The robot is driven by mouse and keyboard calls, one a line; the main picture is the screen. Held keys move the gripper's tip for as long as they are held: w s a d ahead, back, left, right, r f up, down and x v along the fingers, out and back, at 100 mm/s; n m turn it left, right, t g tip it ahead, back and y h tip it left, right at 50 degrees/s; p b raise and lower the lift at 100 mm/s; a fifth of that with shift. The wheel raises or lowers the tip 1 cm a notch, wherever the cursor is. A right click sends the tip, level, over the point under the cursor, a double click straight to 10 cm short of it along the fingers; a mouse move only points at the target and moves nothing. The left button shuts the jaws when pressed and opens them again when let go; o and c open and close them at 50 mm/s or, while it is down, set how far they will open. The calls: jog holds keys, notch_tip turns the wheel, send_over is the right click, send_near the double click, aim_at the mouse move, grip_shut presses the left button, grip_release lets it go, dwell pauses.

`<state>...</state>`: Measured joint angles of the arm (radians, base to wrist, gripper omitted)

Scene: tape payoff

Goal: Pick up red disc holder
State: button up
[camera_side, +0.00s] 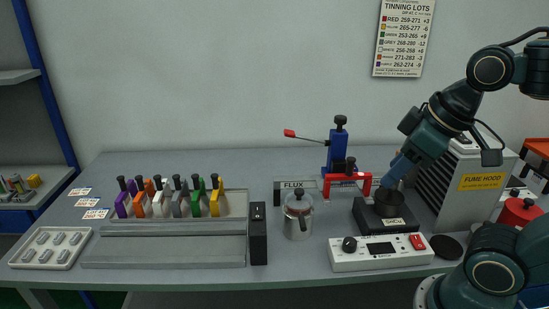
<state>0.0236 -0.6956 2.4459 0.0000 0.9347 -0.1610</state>
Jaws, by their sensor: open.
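A red bracket-shaped holder (347,178) with a black knob on top stands in front of the blue upright stand (338,150). It is the red piece that best fits the red disc holder, though I cannot make out a disc in it. My gripper (386,186) points down and to the left, just right of the red holder and over the black pot (389,206). Its fingertips are small and partly lost against the dark pot. It is open, and I see nothing held in it.
A rack (175,228) at left holds several coloured holders with black knobs. A metal canister (298,215), a FLUX-marked piece (293,187) and a white control box (380,252) stand nearby. A fume hood (468,185) and a red container (519,213) are at right.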

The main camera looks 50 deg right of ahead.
jog(key=w+d+r+n+g, duration=0.2)
jog(key=w+d+r+n, duration=0.3)
jog(key=n, duration=0.4)
jog(key=n+g, duration=0.3)
jog(key=n, duration=0.8)
send_over(351, 159)
jog(key=shift+d+f, duration=0.15)
jog(key=shift+f, duration=0.25)
jog(key=shift+f, duration=0.15)
jog(key=shift+f, duration=4.2)
jog(key=shift+f, duration=2.6)
